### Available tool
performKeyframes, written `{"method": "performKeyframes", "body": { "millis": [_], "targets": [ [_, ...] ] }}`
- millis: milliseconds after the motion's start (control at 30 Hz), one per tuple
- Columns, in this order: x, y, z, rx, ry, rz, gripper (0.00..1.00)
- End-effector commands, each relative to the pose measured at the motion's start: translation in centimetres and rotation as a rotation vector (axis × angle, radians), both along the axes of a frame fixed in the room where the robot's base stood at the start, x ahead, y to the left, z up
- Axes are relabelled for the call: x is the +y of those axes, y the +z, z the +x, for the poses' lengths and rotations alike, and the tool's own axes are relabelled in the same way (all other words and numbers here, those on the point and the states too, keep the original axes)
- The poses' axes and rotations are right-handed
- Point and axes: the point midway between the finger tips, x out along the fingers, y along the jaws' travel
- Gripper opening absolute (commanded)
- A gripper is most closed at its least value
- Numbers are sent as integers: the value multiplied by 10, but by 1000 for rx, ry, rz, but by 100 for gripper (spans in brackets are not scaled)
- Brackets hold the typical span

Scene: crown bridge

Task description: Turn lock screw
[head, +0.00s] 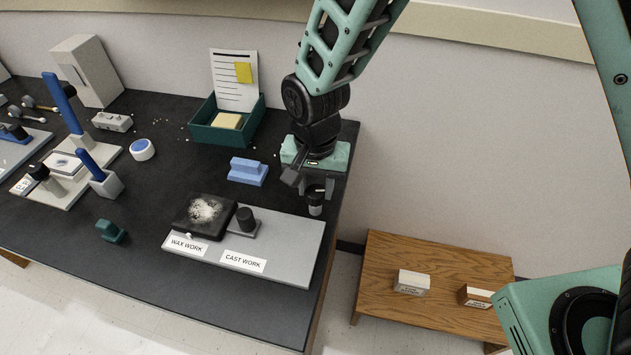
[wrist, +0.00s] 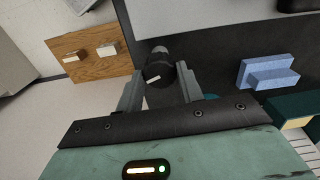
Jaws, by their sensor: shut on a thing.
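My gripper (head: 314,190) is near the right end of the dark bench, pointing down over the back right part of the grey board. It is shut on a dark knob-like cylinder (head: 315,205), which has a lighter band. In the wrist view my gripper (wrist: 160,73) has one finger on each side of this dark cylinder (wrist: 157,66). A white line marks its near face and a greyer, narrower end points away. I cannot tell whether it is the lock screw, or whether it touches anything below.
The grey board (head: 285,240) carries a black tile (head: 190,215) with pale powder and a black cylinder (head: 246,217) on a small base. A light blue block (head: 248,171) and a green tray (head: 245,130) stand behind. A wooden table (head: 390,255) is lower right.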

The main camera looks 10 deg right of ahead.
Motion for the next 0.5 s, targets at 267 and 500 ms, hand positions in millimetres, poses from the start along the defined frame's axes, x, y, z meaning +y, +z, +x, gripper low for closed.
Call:
{"method": "performKeyframes", "body": {
  "millis": [267,500],
  "targets": [
    [0,2,0,1,261,0,14],
    [0,1,0,0,490,1,14]
  ]
}}
